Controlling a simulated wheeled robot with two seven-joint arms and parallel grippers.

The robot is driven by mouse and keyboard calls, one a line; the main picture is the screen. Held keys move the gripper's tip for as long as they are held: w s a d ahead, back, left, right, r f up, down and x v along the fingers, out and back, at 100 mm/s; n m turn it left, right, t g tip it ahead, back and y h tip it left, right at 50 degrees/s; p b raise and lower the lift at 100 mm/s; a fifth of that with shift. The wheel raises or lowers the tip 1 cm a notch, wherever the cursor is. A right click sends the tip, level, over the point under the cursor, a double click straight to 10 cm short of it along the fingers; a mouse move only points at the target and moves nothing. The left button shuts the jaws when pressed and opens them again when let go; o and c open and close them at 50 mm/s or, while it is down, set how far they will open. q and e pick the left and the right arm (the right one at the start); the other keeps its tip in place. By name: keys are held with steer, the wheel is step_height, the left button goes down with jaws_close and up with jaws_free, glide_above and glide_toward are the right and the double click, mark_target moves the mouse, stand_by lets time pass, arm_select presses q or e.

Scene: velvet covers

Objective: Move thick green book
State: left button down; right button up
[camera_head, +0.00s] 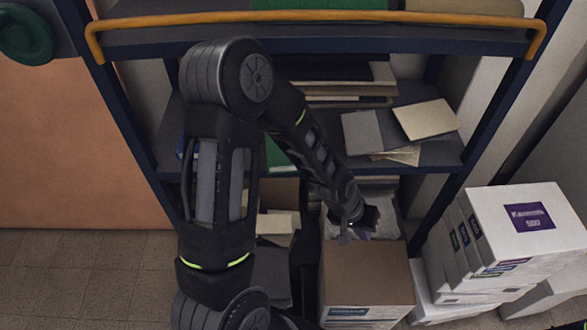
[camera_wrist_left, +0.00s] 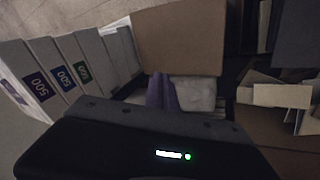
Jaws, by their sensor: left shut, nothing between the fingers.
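A green book-like thing (camera_head: 318,4) lies flat on the top shelf, cut off by the upper picture edge. Another green piece (camera_head: 278,155) shows on the middle shelf, mostly hidden behind my left arm; I cannot tell which of the two is the thick green book. My left gripper (camera_head: 358,228) is low in front of the shelf, just above and behind a brown cardboard box, well away from both green things. Its purplish fingers (camera_wrist_left: 161,92) show in the left wrist view, shut and empty. My right gripper is not in view.
The cardboard box (camera_head: 367,278) stands on the floor before the blue shelf. White paper boxes (camera_head: 525,225) are stacked at right. A yellow rail (camera_head: 310,17) crosses the top shelf's front. Loose books (camera_head: 425,120) lie on the middle shelf. Floor at left is clear.

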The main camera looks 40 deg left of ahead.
arm_select(q)
steer(key=w+a+r+n+y+b, duration=0.15)
steer(key=w+a+r, duration=0.25)
steer(key=a+r, duration=0.6)
steer(key=s+a+r+n+g+y, duration=0.1)
steer(key=s+a+r+n, duration=0.1)
steer(key=s+a+r, duration=0.2)
steer(key=s+a+r+n+g+y, duration=0.1)
steer(key=s+a+r+n+g, duration=0.1)
steer(key=r, duration=0.6)
steer(key=s+a+n, duration=0.1)
steer(key=s+a, duration=0.1)
steer(key=s, duration=0.1)
steer(key=shift+s+r+b, duration=0.15)
steer(key=shift+r+b, duration=0.05)
steer(key=shift+b, duration=0.2)
